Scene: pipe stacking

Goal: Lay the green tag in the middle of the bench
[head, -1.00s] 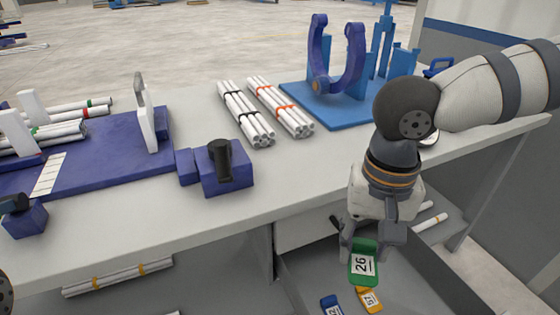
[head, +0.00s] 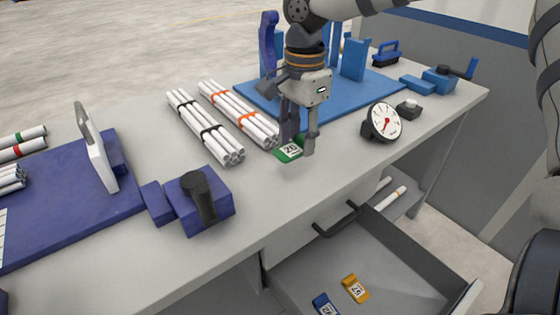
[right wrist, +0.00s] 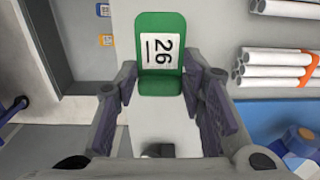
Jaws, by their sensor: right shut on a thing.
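The green tag (head: 289,151) bears a white label with the number 26. My right gripper (head: 298,143) is shut on it, pointing down over the bench (head: 335,170), just right of the orange-banded pipe bundle. The tag is at or very near the bench top; I cannot tell whether it touches. In the right wrist view the tag (right wrist: 160,85) lies between the fingertips (right wrist: 161,75), its label facing the camera. My left gripper is not in view.
Pipe bundles with black bands (head: 205,127) and orange bands (head: 238,113) lie left of the gripper. A dial gauge (head: 382,122) stands to the right. A purple clamp block (head: 212,215) is front left. The open drawer (head: 400,255) holds an orange tag (head: 355,289) and a blue tag (head: 325,306).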

